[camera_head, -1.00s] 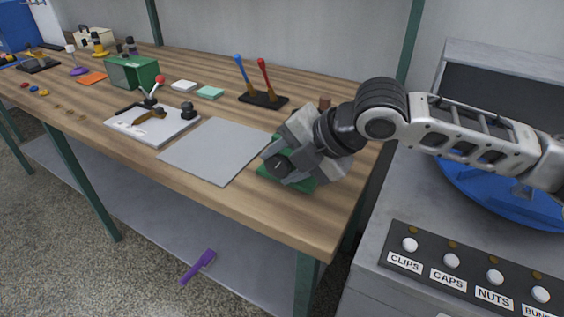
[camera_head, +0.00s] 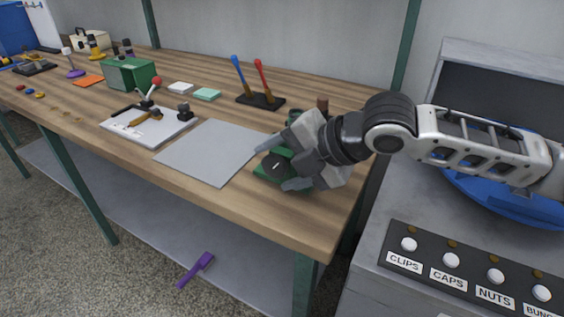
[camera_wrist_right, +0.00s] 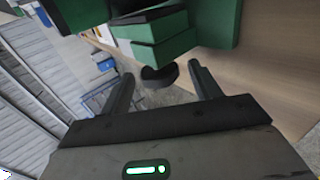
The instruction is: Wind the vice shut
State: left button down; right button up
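The green vice (camera_head: 266,172) stands near the front right corner of the bench, largely hidden by my right gripper. A dark round knob with a pale mark (camera_head: 276,165) shows on its near side. My right gripper (camera_head: 279,166) is open, with one finger above the knob and one below. In the right wrist view, green vice blocks (camera_wrist_right: 165,45) lie beyond the fingers. A dark rounded part (camera_wrist_right: 159,77), apparently the knob, shows between the spread fingertips (camera_wrist_right: 160,72), with gaps on both sides. The jaw gap cannot be judged. My left gripper is out of view.
A grey mat (camera_head: 205,152) lies left of the vice. A grey console with labelled knobs (camera_head: 470,275) stands right of the bench.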

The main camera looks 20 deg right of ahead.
jog(key=shift+r, duration=0.1)
pick_arm(q)
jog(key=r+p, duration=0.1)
jog(key=p, duration=0.3)
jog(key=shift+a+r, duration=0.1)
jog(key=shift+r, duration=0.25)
pick_arm(e)
jog(key=v, duration=1.6)
